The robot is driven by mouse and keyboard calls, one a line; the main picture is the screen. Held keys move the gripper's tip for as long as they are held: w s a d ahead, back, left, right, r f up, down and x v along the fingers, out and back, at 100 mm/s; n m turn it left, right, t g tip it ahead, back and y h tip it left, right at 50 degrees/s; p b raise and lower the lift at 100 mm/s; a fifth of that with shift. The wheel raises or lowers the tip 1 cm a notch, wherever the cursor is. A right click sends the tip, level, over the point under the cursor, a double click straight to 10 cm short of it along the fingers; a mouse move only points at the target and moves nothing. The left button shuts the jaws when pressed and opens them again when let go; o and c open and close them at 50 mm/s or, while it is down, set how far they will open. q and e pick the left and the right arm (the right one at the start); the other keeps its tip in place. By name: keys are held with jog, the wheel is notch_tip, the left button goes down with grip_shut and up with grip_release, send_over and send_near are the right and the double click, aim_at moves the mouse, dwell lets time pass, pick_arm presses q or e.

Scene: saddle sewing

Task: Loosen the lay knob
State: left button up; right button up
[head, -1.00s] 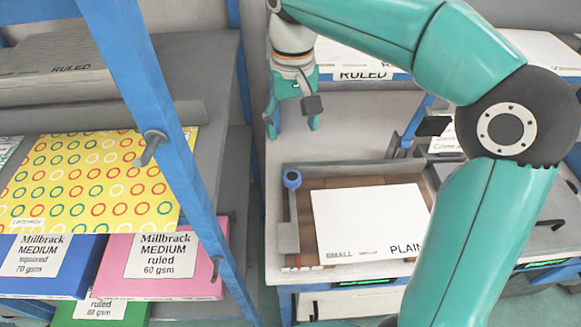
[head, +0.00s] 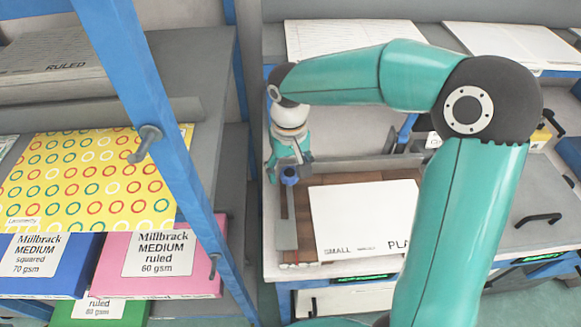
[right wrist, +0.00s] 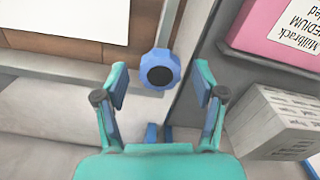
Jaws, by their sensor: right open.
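The lay knob is a blue lobed knob (head: 289,176) with a dark centre, at the upper left of the wooden tray. In the right wrist view the knob (right wrist: 160,69) lies just beyond my fingertips, centred between them. My right gripper (head: 287,164) points down right behind and above the knob in the head view, partly hiding its surroundings. Its two fingers stand wide apart in the right wrist view (right wrist: 160,90), with nothing held between them. A grey strip (head: 286,222) runs from the knob toward the front of the tray. My left gripper is out of view.
A white paper stack (head: 365,218) lies on the tray beside the knob. A blue slanted post (head: 165,165) and shelves with a pink ruled pack (head: 170,275) stand on the left. Ruled sheets (head: 345,40) lie at the back.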

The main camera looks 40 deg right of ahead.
jog(key=c, duration=1.1)
jog(key=shift+s+d, duration=0.1)
jog(key=shift+d, duration=0.05)
jog(key=shift+c, duration=0.2)
